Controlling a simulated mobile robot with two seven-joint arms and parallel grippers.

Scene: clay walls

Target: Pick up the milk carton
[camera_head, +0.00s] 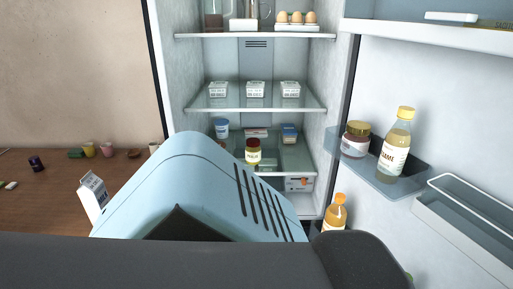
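A white carton with a slanted top and dark print (92,194), which looks like the milk carton, shows at the left in the head view. It appears tilted, and its lower part is hidden behind the pale blue body shell in front. I cannot tell what supports it. Neither of my grippers is in view.
An open fridge has several white tubs on its middle shelf (255,109). Its open door at the right holds a yellow-capped bottle (395,146) and a jar (356,140). A brown wooden surface (45,205) at the left carries small cups and jars along the wall.

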